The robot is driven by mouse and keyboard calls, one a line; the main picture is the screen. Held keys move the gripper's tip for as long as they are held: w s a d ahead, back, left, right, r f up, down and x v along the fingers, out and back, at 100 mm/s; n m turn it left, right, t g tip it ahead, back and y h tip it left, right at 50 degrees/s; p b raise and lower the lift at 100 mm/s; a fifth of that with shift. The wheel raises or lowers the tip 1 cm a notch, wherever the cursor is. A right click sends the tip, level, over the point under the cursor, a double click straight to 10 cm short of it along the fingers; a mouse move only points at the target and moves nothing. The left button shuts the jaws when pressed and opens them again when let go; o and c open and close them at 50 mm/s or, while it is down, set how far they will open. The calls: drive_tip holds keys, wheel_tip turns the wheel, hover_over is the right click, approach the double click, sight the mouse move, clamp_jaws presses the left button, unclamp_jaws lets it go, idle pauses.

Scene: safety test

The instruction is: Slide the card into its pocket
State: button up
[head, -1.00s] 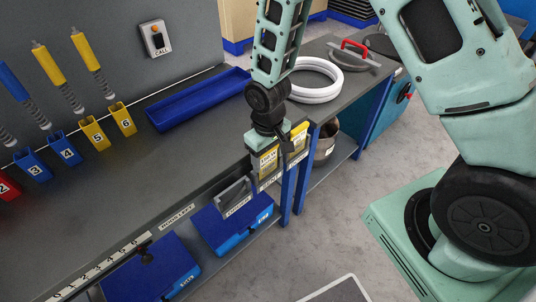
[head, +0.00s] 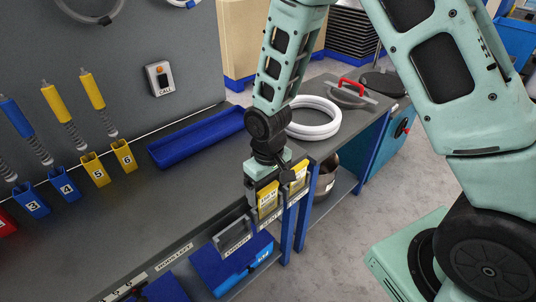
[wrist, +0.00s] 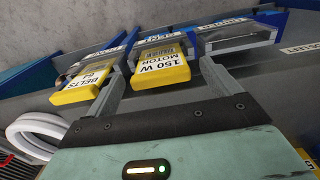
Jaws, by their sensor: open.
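A yellow card marked "150 W MOTOR" (wrist: 160,62) is between the two fingers of my gripper (wrist: 162,85) in the wrist view. The fingers are open, with a gap beside the card. The card stands at the middle pocket (wrist: 168,33) on the bench's front edge; how deep it sits is unclear. In the head view the card (head: 267,200) shows just below my gripper (head: 265,188). A second yellow card, "BELTS" (wrist: 80,84), stands at the pocket to its left in the wrist view. The grey pocket (wrist: 235,32) on the other side shows no card.
Blue boxes (head: 222,268) lie on the shelf below the pockets. A long blue tray (head: 195,138), white rings (head: 314,120) and a red-handled tool (head: 350,92) are on the bench tops. Numbered holders (head: 95,170) stand at left. The bench between is clear.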

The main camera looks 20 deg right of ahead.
wheel_tip(320, 180, up, 21)
drive_tip(key=p, duration=0.6)
drive_tip(key=shift+p, duration=0.4)
idle(0.6)
drive_tip(key=s+a+r+n, duration=0.2)
drive_tip(key=s+a, duration=0.1)
drive_tip(key=s, duration=0.7)
drive_tip(key=s+a+r+n, duration=0.2)
drive_tip(key=s+a, duration=0.1)
drive_tip(key=s, duration=0.7)
drive_tip(key=shift+a+r+y, duration=0.15)
drive_tip(key=shift+r+y, duration=0.15)
